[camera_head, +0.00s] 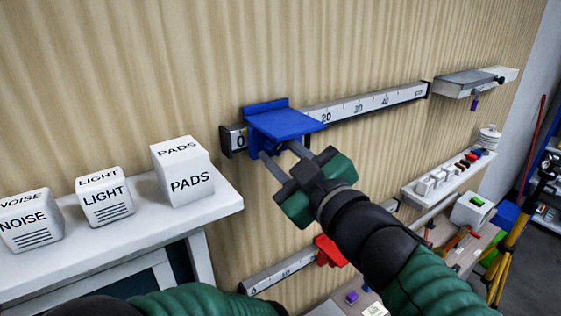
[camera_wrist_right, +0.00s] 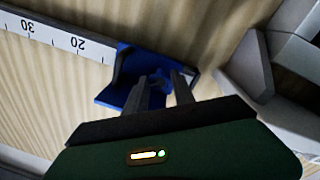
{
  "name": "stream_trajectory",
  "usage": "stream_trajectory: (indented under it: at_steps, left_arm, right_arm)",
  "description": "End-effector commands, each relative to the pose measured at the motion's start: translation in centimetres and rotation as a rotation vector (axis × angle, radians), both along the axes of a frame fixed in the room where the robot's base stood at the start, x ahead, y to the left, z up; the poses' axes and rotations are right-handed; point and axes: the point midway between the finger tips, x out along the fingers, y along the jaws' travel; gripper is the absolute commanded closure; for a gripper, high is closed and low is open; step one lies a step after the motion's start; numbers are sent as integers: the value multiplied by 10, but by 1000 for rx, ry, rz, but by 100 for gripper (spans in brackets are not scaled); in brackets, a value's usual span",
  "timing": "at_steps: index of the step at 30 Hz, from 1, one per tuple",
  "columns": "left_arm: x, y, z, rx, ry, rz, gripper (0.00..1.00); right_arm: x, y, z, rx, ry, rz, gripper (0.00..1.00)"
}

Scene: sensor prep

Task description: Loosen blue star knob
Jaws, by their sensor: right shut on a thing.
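A blue bracket (camera_head: 285,122) sits on the upper wall ruler (camera_head: 365,103) near its 0 end. In the right wrist view the blue bracket (camera_wrist_right: 118,88) has a small blue star knob (camera_wrist_right: 161,78) on its underside. My right gripper (camera_head: 277,153) reaches up from below right, its two grey fingers under the bracket's shelf. In the right wrist view my right gripper (camera_wrist_right: 160,88) has its fingers on either side of the knob, shut on it. In the head view the knob is mostly hidden by the shelf and fingers. My left gripper is out of view.
A white shelf (camera_head: 222,205) at left holds white blocks marked NOISE (camera_head: 30,222), LIGHT (camera_head: 105,197) and PADS (camera_head: 183,172). A lower ruler (camera_head: 280,272) carries a red bracket (camera_head: 329,251). A grey wall device (camera_head: 470,83) stands at upper right. The wall above is clear.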

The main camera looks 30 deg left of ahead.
Motion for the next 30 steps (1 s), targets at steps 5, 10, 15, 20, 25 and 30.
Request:
stream_trajectory:
  at_steps: [5, 10, 15, 20, 25, 30]
  left_arm:
    - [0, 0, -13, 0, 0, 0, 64]
    - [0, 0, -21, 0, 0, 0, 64]
    - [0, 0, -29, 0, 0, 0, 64]
    - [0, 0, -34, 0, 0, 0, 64]
    - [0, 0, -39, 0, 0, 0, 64]
    - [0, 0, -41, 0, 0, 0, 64]
  right_arm:
    - [1, 0, -4, -66, -154, -2, 100]
    - [1, 0, -5, -128, -302, -1, 100]
    - [2, 0, -5, -189, -448, -1, 100]
    - [2, 0, -5, -240, -571, -1, 100]
    - [2, 0, -5, -283, -673, 1, 100]
    - [2, 0, -5, -313, -744, 1, 100]
